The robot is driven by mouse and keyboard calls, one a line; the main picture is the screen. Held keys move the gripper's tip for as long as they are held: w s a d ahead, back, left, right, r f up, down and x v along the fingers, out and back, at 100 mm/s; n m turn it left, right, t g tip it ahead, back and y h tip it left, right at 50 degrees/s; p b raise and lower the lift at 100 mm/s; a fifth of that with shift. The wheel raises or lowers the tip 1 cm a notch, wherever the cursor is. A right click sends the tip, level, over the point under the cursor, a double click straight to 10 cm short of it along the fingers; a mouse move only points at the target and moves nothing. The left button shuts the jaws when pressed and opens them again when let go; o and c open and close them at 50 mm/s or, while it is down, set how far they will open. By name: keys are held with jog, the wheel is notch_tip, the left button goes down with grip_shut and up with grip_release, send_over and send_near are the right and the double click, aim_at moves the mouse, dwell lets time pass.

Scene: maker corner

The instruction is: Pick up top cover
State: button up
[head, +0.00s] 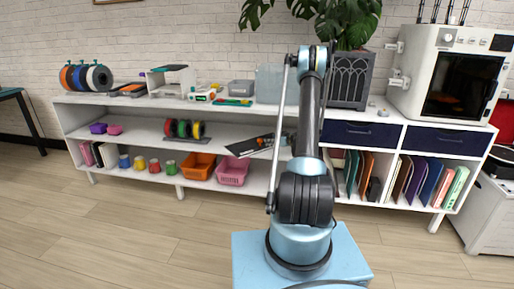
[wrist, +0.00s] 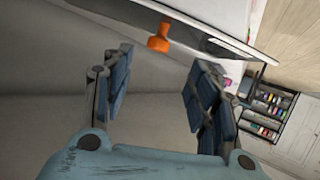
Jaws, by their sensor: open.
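I cannot tell for sure which thing is the top cover. On the shelf unit in the head view, a small white frame (head: 154,82) has a flat dark grey panel (head: 169,68) across its top. My gripper (wrist: 160,90) shows in the wrist view, with its two blue-grey padded fingers spread apart and nothing between them. Beyond the fingers, a small orange piece (wrist: 159,38) sits by a pale, tilted surface. In the head view my arm rises in front of the shelf unit, and the gripper cannot be made out there.
A long white shelf unit (head: 240,189) spans the wall. Several spools (head: 86,76), a grey box (head: 241,88) and a translucent bin (head: 269,82) stand on top. A dark planter (head: 347,80) and a white, dark-windowed machine (head: 420,65) stand right. The wooden floor (head: 120,235) is clear.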

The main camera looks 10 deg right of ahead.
aim_at(260, 141)
jog(key=x, duration=1.3)
jog(key=shift+w+d, duration=0.1)
jog(key=shift+d, duration=0.1)
jog(key=shift+c, duration=0.4)
grip_shut()
